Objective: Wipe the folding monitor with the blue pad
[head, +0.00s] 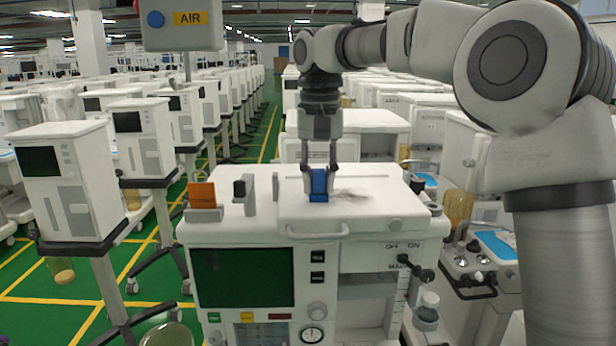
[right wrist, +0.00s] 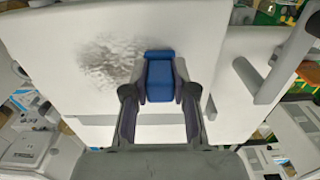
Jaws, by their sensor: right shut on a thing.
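My right gripper (head: 318,172) points straight down over the cart top and is shut on the blue pad (head: 318,187). In the right wrist view the pad (right wrist: 160,75) sits between both fingertips (right wrist: 160,92). The pad is at or just above a flat white panel (head: 385,212) on top of the cart, which looks like the folding monitor folded down; I cannot tell whether they touch. A grey smudge (head: 356,195) lies on this panel just right of the pad. In the right wrist view the smudge (right wrist: 112,62) is left of the pad. My left gripper is out of view.
An orange block (head: 201,193) and a dark-topped knob (head: 239,188) stand on the cart top at the left. An upright grey bracket (head: 275,187) stands close left of the pad. A dark screen (head: 242,277) is on the cart front. Other white carts stand around.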

